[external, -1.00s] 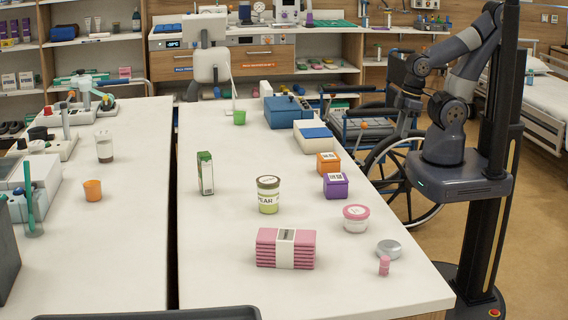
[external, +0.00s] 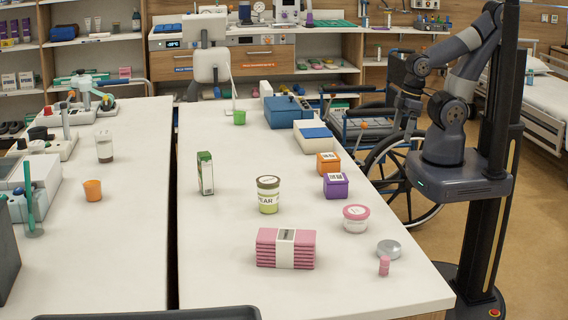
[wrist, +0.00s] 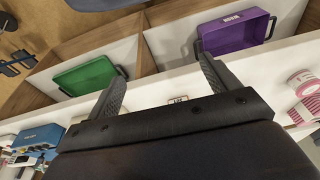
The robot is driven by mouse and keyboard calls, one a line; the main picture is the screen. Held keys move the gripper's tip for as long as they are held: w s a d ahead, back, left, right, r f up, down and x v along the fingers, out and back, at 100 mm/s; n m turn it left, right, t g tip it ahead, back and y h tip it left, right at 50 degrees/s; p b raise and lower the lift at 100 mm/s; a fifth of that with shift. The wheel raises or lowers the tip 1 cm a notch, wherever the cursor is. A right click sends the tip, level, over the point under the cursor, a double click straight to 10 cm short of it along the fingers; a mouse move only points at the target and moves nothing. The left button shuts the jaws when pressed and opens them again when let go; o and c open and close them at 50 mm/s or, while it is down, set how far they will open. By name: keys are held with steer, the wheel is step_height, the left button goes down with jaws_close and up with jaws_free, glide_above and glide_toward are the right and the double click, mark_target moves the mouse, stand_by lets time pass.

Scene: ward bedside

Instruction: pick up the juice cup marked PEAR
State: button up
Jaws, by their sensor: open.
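The juice cup marked PEAR (external: 268,195) stands upright on the white table, right of a green carton. It has a dark lid and a pale green body; its label reads "EAR" as far as I can see. I cannot make it out in the wrist view. My gripper (external: 405,122) hangs beyond the table's right edge, in front of the wheelchair, well apart from the cup. In the wrist view, the two dark fingers (wrist: 160,62) are spread with nothing between them.
A green carton (external: 205,173), a pink-lidded tub (external: 356,218), a purple box (external: 336,186), an orange box (external: 328,163) and a pink banded stack (external: 286,248) stand around the cup. A wheelchair (external: 385,130) is beside the table. The wrist view shows green (wrist: 84,76) and purple (wrist: 236,32) trays.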

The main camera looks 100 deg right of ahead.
steer(key=shift+f, duration=0.15)
steer(key=w+d+r+t+h, duration=0.1)
steer(key=w+r+t, duration=0.15)
steer(key=w, duration=0.95)
steer(key=n+t+y+b, duration=0.1)
steer(key=n+t+y, duration=0.55)
steer(key=y, duration=0.25)
glide_toward(271, 179)
steer(key=w+a, duration=0.2)
steer(key=shift+n+g, duration=0.3)
steer(key=shift+n, duration=0.15)
steer(key=x, duration=0.4)
steer(key=shift+w+f, duration=0.1)
steer(key=shift+w, duration=0.2)
steer(key=shift+d+f+p+x, duration=0.15)
steer(key=shift+p+x, duration=0.25)
steer(key=shift+x, duration=1)
steer(key=shift+d+f+p+x, duration=0.15)
steer(key=shift+p+x, duration=0.2)
steer(key=shift+x, duration=1.1)
steer(key=shift+c, duration=0.2)
